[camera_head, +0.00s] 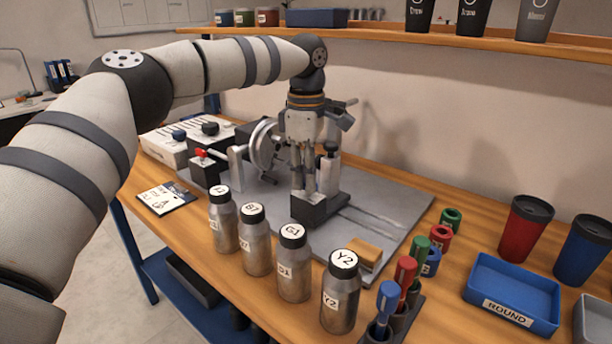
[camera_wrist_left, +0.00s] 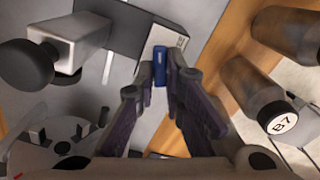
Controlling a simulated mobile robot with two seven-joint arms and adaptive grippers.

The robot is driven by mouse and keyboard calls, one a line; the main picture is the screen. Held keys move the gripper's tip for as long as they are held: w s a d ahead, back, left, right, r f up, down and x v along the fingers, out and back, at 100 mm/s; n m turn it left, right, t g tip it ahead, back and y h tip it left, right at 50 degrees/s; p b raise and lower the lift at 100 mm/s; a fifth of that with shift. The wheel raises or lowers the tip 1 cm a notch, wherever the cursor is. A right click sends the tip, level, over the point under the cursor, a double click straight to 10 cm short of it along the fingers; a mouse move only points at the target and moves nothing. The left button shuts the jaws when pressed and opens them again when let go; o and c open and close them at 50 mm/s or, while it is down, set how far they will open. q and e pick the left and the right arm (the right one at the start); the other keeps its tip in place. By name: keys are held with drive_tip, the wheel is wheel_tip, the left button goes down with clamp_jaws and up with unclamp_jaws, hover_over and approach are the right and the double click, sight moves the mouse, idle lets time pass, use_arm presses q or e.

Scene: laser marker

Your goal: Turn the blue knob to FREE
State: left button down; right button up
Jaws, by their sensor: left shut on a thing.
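My left gripper (camera_head: 302,180) points down at the small dark block (camera_head: 312,210) on the grey plate. In the left wrist view, its two fingertips (camera_wrist_left: 161,68) are closed on the blue knob (camera_wrist_left: 160,62), one on each side. The knob looks like a narrow upright bar in that view. It stands beside the block's white-labelled face (camera_wrist_left: 176,42), whose lettering is too small to read. In the head view the fingers hide the knob. I cannot tell which mark the knob points to. My right gripper is in neither view.
Several metal bottles (camera_head: 292,265) stand along the front edge, close to the block. A grey post with a black knob (camera_head: 330,165) and a chuck wheel (camera_head: 264,145) stand near the gripper. A blue ROUND tray (camera_head: 510,310) is at the right.

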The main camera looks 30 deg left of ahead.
use_arm(q)
drive_tip(key=shift+m, duration=2.2)
drive_tip(key=c, duration=1.7)
unclamp_jaws()
wheel_tip(320, 180, up, 12)
